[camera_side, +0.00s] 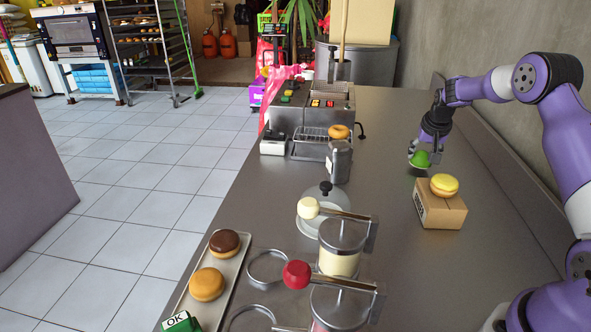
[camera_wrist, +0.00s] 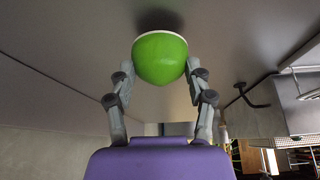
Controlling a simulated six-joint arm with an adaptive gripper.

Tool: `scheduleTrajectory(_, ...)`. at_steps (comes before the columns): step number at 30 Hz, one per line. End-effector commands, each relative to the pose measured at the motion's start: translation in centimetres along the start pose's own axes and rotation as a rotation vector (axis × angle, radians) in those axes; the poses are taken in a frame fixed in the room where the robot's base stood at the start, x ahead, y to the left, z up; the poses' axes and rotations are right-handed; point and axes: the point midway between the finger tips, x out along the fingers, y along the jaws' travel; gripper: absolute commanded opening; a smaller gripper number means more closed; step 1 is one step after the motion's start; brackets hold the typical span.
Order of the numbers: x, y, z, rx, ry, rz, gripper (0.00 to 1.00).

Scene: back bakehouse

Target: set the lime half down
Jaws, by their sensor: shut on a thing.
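The lime half (camera_side: 421,159) is bright green and hangs in my gripper (camera_side: 424,152) above the steel counter (camera_side: 400,270), behind the cardboard box. In the wrist view the lime half (camera_wrist: 160,58) sits between the two fingers of my gripper (camera_wrist: 160,75), its pale cut rim turned toward the counter. The fingers are shut on its sides. A dark shadow lies on the counter just beyond the rim. I cannot tell exactly how large the gap to the counter is.
A cardboard box (camera_side: 440,211) with a yellow-topped bun (camera_side: 444,185) stands close in front of my gripper. A fryer (camera_side: 311,110), a metal canister (camera_side: 339,163) and dispensers (camera_side: 340,246) stand to the left. The counter between them and the box is clear. A wall runs along the right.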

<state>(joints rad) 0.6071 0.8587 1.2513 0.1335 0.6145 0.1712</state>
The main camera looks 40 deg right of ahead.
Motion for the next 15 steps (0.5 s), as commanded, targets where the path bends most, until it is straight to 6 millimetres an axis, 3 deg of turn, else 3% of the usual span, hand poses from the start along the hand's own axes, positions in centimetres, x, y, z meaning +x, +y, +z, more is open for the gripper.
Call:
scheduleTrajectory(3, 1.20, -0.02, 0.56, -0.001, 0.000, 0.000, 0.19)
scheduleTrajectory(14, 1.53, -0.04, 0.70, 0.000, 0.001, 0.000, 0.19)
scheduleTrajectory(15, 1.56, -0.04, 0.71, 0.000, 0.001, 0.000, 0.69)
